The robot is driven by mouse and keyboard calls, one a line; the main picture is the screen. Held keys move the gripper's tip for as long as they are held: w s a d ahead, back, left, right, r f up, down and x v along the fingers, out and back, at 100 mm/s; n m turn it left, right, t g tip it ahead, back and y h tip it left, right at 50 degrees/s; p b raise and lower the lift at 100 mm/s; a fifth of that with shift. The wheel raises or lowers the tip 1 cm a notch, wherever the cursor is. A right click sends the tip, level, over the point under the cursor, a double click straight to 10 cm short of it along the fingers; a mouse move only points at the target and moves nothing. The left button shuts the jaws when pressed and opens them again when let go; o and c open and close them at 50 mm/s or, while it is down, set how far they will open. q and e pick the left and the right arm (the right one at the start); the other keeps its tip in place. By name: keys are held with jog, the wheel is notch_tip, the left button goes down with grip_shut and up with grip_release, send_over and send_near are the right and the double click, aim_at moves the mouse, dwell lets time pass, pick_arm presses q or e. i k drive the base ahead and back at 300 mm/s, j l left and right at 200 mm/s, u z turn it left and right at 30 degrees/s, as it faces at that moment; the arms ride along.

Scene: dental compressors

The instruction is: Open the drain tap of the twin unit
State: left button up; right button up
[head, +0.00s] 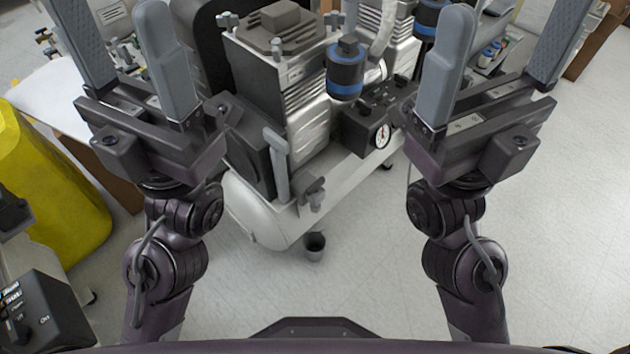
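The twin unit (300,85) is a compressor with two ribbed metal heads on a white tank (262,212), in the middle of the head view. My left gripper (115,12) is open and empty, left of the unit. My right gripper (512,15) is open and empty, right of the unit. Both are apart from the tap.
A pressure gauge (382,135) and blue-banded dark cylinder (345,70) are on the unit. Another grey lever (277,165) stands left of the tap. A yellow bin (45,190) and black control box (42,312) are at left. The floor (340,295) in front is clear.

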aim_at(314, 188)
jog(key=k+j, duration=0.15)
jog(key=k, duration=0.2)
jog(key=k+j, duration=0.15)
jog(key=k, duration=0.25)
jog(key=k+j, duration=0.15)
jog(key=k, duration=0.2)
